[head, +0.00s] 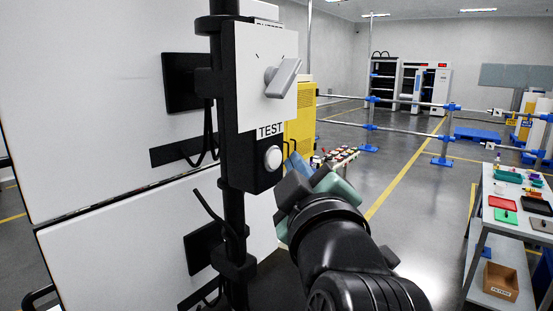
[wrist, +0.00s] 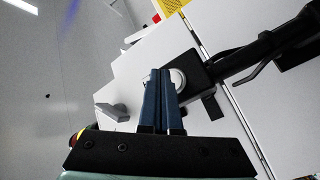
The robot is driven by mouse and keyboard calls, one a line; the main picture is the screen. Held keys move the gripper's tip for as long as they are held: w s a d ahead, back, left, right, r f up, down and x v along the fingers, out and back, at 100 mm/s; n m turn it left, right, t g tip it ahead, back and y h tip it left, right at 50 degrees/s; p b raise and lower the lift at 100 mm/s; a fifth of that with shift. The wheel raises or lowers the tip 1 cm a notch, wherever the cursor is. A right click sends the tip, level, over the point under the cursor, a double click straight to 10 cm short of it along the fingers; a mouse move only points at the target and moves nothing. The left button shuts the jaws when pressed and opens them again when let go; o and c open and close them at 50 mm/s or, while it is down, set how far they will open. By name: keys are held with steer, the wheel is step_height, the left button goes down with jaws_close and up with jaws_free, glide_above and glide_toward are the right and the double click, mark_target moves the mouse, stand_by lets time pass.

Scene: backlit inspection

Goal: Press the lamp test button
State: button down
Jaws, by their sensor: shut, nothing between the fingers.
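The lamp test button is a round white button (head: 273,158) on a black box, under a white label reading TEST (head: 270,130). In the wrist view the button (wrist: 179,80) shows just right of my fingertips, partly hidden behind them. My gripper (head: 294,158) is to the right of the button in the head view, with its blue fingers partly hidden by its own body. In the wrist view the two blue fingers (wrist: 160,72) lie side by side, shut and empty, pointing at the panel. I cannot tell whether the tips touch anything.
A grey lever knob (head: 283,78) sits on the white plate above the button; it also shows in the wrist view (wrist: 113,111). A black post (head: 234,225) and large white panels (head: 95,90) stand at left. A yellow cabinet (head: 301,125) stands behind; a table with trays (head: 505,215) is far right.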

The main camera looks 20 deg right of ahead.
steer(key=shift+w, duration=0.1)
steer(key=shift+w+a, duration=0.25)
steer(key=shift+w+a, duration=0.3)
stand_by(1.0)
steer(key=shift+s+d, duration=0.5)
steer(key=shift+s, duration=0.15)
steer(key=s+d, duration=0.1)
steer(key=s, duration=0.1)
steer(key=s+d, duration=0.2)
stand_by(0.5)
stand_by(0.5)
